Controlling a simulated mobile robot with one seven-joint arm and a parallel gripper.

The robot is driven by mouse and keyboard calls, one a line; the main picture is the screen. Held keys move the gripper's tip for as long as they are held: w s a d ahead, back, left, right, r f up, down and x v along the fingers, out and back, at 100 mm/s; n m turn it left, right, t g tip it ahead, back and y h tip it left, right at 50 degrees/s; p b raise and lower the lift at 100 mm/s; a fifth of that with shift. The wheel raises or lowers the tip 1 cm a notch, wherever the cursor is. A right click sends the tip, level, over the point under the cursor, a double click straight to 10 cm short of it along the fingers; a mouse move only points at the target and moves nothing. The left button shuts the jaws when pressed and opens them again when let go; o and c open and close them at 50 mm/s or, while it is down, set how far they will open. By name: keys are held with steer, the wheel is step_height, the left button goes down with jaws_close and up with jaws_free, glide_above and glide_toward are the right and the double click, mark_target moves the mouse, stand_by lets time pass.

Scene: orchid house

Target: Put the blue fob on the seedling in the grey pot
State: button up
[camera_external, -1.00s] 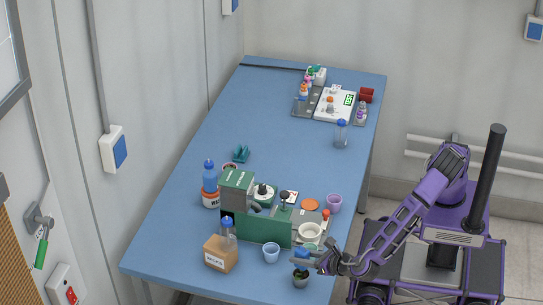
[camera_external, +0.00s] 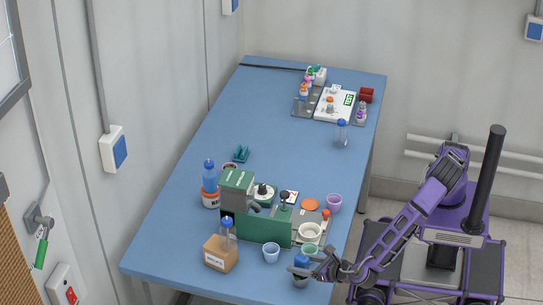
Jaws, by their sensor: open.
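The blue fob (camera_external: 301,261) is at the near right edge of the blue table, directly above the grey pot (camera_external: 300,282). It covers most of the seedling, so I cannot tell whether it rests on the plant or is around its stem. My gripper (camera_external: 308,271) is open, low beside the fob and over the pot's upper part. The fingers overlap the fob and pot in this view, and contact is too small to make out.
A pale green cup (camera_external: 310,250) stands just behind the fob, and a light blue cup (camera_external: 271,252) to its left. A green machine (camera_external: 262,226), a cardboard box (camera_external: 221,253) and a purple cup (camera_external: 334,203) are nearby. The table's middle (camera_external: 285,140) is clear.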

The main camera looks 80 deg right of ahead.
steer(key=v, duration=1.2)
steer(key=shift+p, duration=0.3)
steer(key=shift+r, duration=0.15)
